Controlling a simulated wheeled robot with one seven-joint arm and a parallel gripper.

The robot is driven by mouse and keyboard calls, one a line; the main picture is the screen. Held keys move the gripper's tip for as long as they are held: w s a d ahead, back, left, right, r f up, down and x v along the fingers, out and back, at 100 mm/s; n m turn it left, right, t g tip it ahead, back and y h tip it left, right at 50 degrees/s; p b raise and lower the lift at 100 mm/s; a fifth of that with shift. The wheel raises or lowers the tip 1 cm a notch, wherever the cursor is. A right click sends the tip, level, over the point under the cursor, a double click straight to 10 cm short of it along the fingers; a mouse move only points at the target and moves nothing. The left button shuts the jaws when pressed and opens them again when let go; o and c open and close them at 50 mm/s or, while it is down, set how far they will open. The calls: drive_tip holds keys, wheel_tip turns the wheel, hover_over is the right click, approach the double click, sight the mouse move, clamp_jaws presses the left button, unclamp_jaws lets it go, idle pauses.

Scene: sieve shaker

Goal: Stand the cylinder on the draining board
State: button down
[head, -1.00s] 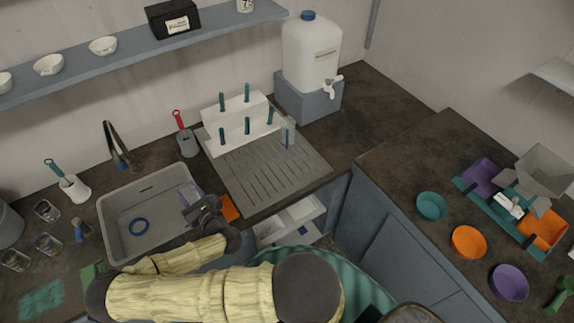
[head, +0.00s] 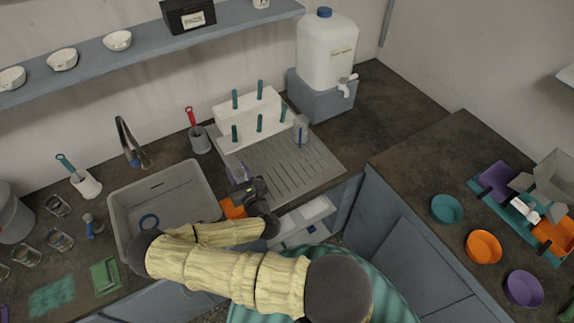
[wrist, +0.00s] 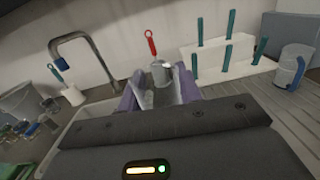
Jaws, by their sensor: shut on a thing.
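My gripper (head: 238,174) is above the strip between the sink and the draining board (head: 318,165). In the wrist view its purple fingers (wrist: 160,82) are shut on a clear, glassy thing (wrist: 162,96), probably the cylinder, though its outline is hard to make out. In the head view the held thing is mostly hidden by the fingers and wrist. The grooved grey draining board lies right of my gripper. Another clear vessel with a blue mark (head: 300,130) stands upright at its back, also in the wrist view (wrist: 291,68).
A white peg rack with teal pegs (head: 248,112) stands behind the board. A grey pot with a red-handled tool (head: 200,140) is left of it. The sink (head: 165,200) has a tap (head: 130,145). An orange piece (head: 233,208) lies near my gripper. The board's front is clear.

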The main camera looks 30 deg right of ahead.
drive_tip(key=w+d+m+g+h+b, duration=0.2)
drive_tip(key=w+d+m+h+b, duration=0.1)
drive_tip(key=d, duration=0.6)
drive_tip(key=w+d+m+g+h+b, duration=0.2)
drive_tip(key=w+d+m+h+b, duration=0.2)
drive_tip(key=d+h, duration=0.4)
drive_tip(key=shift+b+x, duration=0.6)
drive_tip(key=shift+x, duration=0.5)
drive_tip(key=shift+f, duration=0.15)
drive_tip(key=shift+f+p, duration=0.6)
drive_tip(key=shift+f, duration=2.25)
